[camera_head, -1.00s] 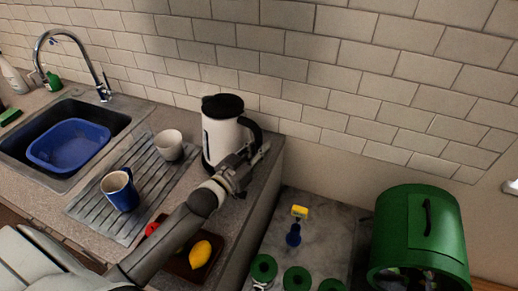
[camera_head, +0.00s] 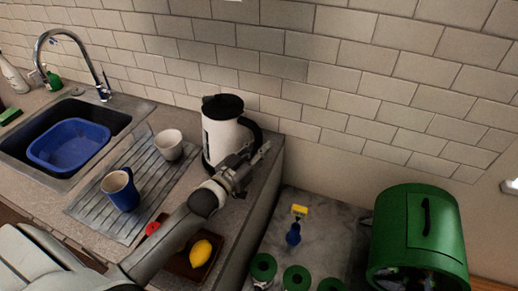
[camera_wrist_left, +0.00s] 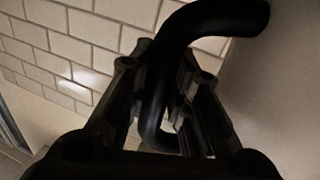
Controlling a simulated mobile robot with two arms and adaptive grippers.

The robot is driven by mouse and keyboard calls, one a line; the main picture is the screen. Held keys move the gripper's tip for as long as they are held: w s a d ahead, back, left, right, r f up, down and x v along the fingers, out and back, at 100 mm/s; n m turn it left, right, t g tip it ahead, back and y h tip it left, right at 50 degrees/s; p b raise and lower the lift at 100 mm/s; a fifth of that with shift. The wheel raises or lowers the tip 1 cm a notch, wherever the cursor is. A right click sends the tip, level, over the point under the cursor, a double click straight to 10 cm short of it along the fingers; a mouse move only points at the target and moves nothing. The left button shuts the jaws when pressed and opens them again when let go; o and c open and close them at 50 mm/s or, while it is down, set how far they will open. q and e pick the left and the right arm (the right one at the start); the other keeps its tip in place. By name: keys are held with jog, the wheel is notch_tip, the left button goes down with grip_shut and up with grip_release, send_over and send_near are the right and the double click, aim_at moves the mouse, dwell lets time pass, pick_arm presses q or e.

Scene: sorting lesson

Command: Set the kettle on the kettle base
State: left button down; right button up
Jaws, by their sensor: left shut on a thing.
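The white kettle (camera_head: 221,137) with a black lid and black handle stands upright at the back right corner of the counter, near the tiled wall. My left gripper (camera_head: 250,160) is at the kettle's right side, shut on its handle. In the left wrist view the black handle (camera_wrist_left: 178,70) runs between the two fingers of the gripper (camera_wrist_left: 165,110). The kettle's underside is partly hidden by my arm, and I cannot tell whether it touches the counter or a base. I cannot make out the kettle base. My right gripper is not in view.
A drying rack (camera_head: 85,208) with a blue mug (camera_head: 121,191) and a white cup (camera_head: 168,145) is left of the kettle. A tray with a lemon (camera_head: 201,253) lies in front. The counter drops at right to a lower surface (camera_head: 325,232) beside a green bin (camera_head: 412,235).

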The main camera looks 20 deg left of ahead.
pick_arm(q)
jog(key=shift+r, duration=0.35)
jog(key=shift+f, duration=0.7)
dwell(0.5)
jog(key=c, duration=1.6)
grip_release()
jog(key=shift+s+f, duration=0.1)
jog(key=shift+f, duration=0.4)
jog(key=shift+r+p+v, duration=0.15)
jog(key=shift+p+v, duration=0.8)
jog(key=shift+v, duration=1.8)
jog(key=shift+r+p+v, duration=0.1)
jog(key=shift+p+v, duration=0.8)
jog(key=shift+v, duration=1.85)
jog(key=shift+d, duration=0.1)
